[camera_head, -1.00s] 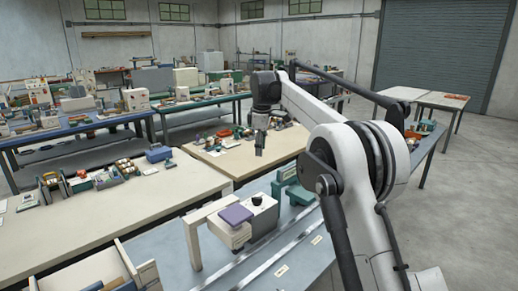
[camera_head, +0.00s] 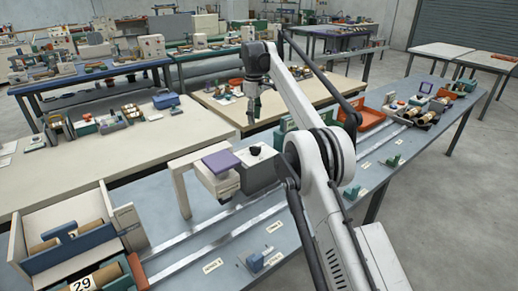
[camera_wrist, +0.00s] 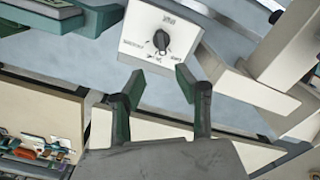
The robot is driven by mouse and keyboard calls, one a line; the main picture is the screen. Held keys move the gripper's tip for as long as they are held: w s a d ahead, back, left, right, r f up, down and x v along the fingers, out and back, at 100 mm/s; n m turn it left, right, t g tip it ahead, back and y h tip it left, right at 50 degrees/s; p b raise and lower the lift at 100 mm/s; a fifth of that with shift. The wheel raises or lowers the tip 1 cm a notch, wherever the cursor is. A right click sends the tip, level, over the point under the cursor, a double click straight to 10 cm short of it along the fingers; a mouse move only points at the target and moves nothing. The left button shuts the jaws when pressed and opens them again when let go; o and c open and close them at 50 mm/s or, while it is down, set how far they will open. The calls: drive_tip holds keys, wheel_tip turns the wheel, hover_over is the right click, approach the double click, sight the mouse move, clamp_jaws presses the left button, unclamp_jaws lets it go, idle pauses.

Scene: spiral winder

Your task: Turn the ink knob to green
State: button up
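The labels are too small to read, and I cannot tell which one the knob points to. My gripper (camera_head: 253,112) hangs above and behind the box in the head view. In the wrist view my gripper (camera_wrist: 160,82) is open, its two green-tipped fingers apart, with nothing between them. The knob shows just beyond the fingertips.
A cream arm with a purple pad (camera_head: 221,162) stands left of the knob box. Green blocks (camera_head: 283,132) are at its right. Metal rails (camera_head: 215,236) run along the bench in front. A cream holder with rolls (camera_head: 73,240) stands at the left end. A cream table (camera_head: 225,106) lies behind.

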sight(254, 147)
wheel_tip(254, 147, down, 14)
drive_tip(key=shift+s+a+r, duration=0.1)
drive_tip(key=shift+s+r, duration=0.05)
idle(0.5)
clamp_jaws()
